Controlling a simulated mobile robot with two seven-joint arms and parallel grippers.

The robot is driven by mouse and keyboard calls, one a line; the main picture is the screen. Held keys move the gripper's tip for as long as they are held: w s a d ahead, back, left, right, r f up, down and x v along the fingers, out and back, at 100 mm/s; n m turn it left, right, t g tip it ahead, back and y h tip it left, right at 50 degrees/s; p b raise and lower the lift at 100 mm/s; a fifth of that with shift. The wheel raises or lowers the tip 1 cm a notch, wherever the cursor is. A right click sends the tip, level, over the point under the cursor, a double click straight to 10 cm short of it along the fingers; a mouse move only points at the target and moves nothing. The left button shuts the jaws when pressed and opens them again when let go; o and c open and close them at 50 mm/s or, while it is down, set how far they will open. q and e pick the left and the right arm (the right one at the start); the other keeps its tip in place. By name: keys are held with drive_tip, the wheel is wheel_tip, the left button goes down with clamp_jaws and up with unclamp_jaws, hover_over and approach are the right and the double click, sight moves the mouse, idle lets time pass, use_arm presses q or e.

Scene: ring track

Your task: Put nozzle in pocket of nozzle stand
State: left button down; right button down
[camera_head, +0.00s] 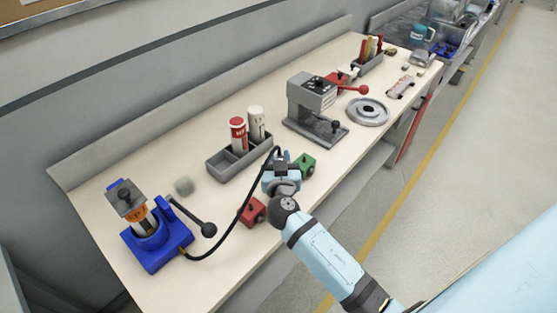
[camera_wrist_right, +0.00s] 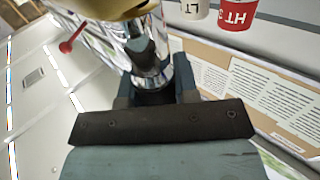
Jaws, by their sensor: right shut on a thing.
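My right gripper (camera_head: 280,162) reaches over the middle of the bench, between a red block and a green block. It is shut on the nozzle, whose black hose (camera_head: 236,228) loops back to the blue pump (camera_head: 150,245) at the left. In the right wrist view the nozzle (camera_wrist_right: 148,62) shows as a dark and chrome body between the fingers (camera_wrist_right: 153,88). The gripper mostly hides the nozzle in the head view. I cannot tell which thing is the nozzle stand, and its pocket is not clearly visible. My left gripper is not in view.
A grey divided tray (camera_head: 222,168) holds red and white cartridges behind the gripper. The red block (camera_head: 252,210) and green block (camera_head: 303,165) flank it closely.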

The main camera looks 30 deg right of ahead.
drive_tip(key=shift+w+d+f, duration=0.15)
drive_tip(key=shift+f, duration=0.15)
drive_tip(key=shift+r, duration=0.2)
drive_tip(key=shift+s+f, duration=0.1)
drive_tip(key=shift+s, duration=0.1)
drive_tip(key=shift+f, duration=0.2)
drive_tip(key=c, duration=0.9)
unclamp_jaws()
drive_tip(key=shift+r, duration=0.1)
drive_tip(key=shift+o, duration=0.2)
